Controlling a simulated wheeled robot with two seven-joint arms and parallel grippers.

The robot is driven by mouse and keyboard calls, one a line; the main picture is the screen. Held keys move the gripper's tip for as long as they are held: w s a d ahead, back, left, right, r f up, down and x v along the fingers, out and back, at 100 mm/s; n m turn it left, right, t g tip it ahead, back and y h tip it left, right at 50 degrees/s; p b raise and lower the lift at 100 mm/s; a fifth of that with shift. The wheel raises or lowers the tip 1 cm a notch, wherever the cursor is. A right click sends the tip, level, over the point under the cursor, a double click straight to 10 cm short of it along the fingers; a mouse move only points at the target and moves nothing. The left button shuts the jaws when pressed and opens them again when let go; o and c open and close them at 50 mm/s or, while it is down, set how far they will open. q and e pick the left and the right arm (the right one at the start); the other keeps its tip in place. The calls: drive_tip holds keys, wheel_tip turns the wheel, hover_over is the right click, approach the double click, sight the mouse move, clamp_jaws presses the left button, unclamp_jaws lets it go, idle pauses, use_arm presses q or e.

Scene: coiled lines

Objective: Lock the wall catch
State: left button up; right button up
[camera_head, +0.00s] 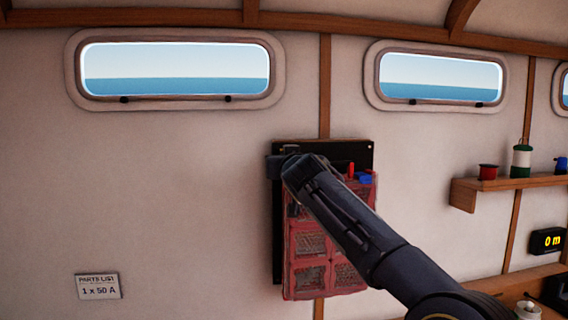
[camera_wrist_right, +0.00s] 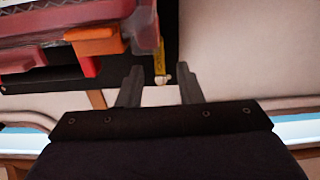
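A black wall panel (camera_head: 277,240) carries a red see-through case (camera_head: 312,275) with several compartments. My right gripper (camera_head: 279,163) is at the panel's upper left corner, over the top of the case; the arm hides part of both. In the right wrist view, my right gripper (camera_wrist_right: 159,67) is open. A narrow yellow piece with a pale tip (camera_wrist_right: 160,80) shows between its fingers, with gaps on both sides; it may be the catch, but I cannot tell. The red case (camera_wrist_right: 60,30) and an orange piece (camera_wrist_right: 95,41) are beside the fingers. My left gripper is not in view.
A small red piece (camera_head: 351,169) and a blue piece (camera_head: 366,177) show at the case's top right. A parts list sign (camera_head: 98,287) is on the wall at lower left. A wooden shelf (camera_head: 500,190) with small containers is at right.

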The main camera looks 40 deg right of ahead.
drive_tip(key=b+v, duration=0.2)
drive_tip(key=v, duration=0.4)
drive_tip(key=shift+s, duration=0.35)
drive_tip(key=shift+a, duration=0.15)
drive_tip(key=s+a+f+n+g+y, duration=0.1)
drive_tip(key=s+a+f+g+y, duration=0.2)
drive_tip(key=s+a+f, duration=0.5)
drive_tip(key=s+a+f+n+g+y, duration=0.1)
drive_tip(key=s+a+f+g+y, duration=0.2)
drive_tip(key=s+a+f, duration=0.6)
drive_tip(key=s+a+f+n+g+y, duration=0.2)
drive_tip(key=s+a+f+g+y, duration=0.2)
drive_tip(key=f, duration=2.2)
drive_tip(key=s+a+y, duration=0.2)
drive_tip(key=s+a, duration=0.2)
drive_tip(key=s, duration=0.2)
drive_tip(key=shift+f+y, duration=0.25)
drive_tip(key=shift+y, duration=0.05)
drive_tip(key=shift+s+a, duration=0.1)
drive_tip(key=shift+a, duration=0.05)
